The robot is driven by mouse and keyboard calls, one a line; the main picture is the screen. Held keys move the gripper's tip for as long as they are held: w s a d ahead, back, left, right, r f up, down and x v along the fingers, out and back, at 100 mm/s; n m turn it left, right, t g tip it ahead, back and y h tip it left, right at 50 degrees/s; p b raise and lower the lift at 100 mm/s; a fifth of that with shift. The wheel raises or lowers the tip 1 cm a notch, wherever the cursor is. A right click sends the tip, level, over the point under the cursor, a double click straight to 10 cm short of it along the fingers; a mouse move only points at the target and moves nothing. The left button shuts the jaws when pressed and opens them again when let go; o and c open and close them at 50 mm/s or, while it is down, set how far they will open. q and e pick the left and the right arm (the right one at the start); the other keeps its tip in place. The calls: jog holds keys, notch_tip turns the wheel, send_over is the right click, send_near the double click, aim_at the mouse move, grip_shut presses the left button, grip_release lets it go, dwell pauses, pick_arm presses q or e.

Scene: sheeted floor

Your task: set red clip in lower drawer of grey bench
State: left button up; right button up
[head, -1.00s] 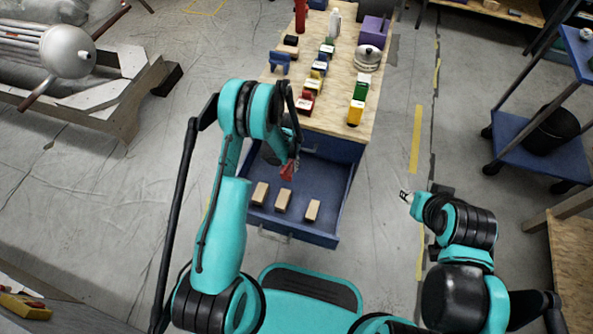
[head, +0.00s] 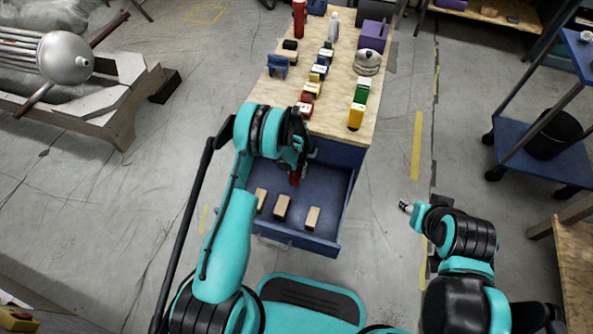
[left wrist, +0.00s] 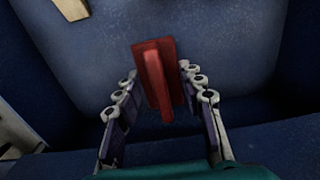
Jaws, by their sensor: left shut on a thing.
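The red clip (head: 294,179) is held in my left gripper (head: 297,175), above the inside of an open blue drawer (head: 325,190). In the left wrist view the clip (left wrist: 155,75) sits between the fingertips, with the drawer floor (left wrist: 225,45) behind it. I cannot tell how far it is above that floor. The drawer is pulled out of a wood-topped bench (head: 335,95) with a blue body, below a blue front panel (head: 338,153). My right gripper (head: 405,206) is off to the right of the drawer, too small to read.
Three tan blocks (head: 282,206) stand in the drawer's near part. The bench top carries several coloured blocks, a kettle (head: 367,62) and a red bottle (head: 299,18). A blue cart (head: 540,150) is at right. The floor between it and the bench is clear.

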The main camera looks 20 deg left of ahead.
pick_arm(q)
jog(key=shift+f, duration=0.4)
jog(key=shift+s+f, duration=0.1)
jog(key=o, duration=1.3)
jog(key=shift+s, duration=0.1)
jog(key=shift+c, duration=0.2)
